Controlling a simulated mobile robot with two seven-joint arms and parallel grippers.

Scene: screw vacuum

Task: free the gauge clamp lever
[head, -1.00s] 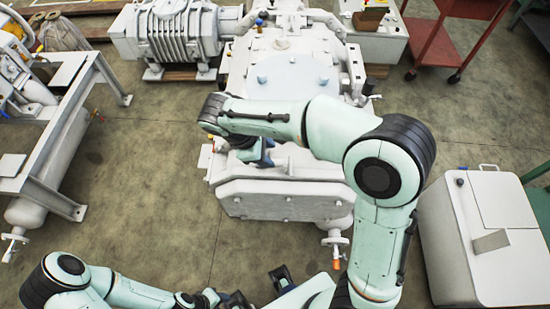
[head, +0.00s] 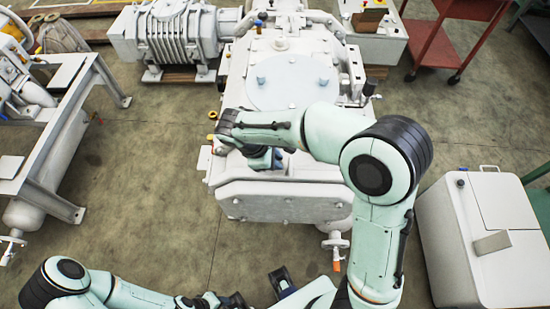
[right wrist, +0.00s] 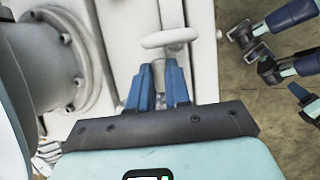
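The large white pump housing (head: 300,206) stands in the middle of the head view. My right gripper (head: 264,161) is low over its near left part, largely hidden under my wrist. I cannot make out which part is the gauge clamp lever. My left gripper (head: 218,300) is at the bottom edge, partly cut off.
A white box (head: 485,240) stands at the right, and a white frame (head: 75,125) stands at the left. The floor between frame and pump is clear.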

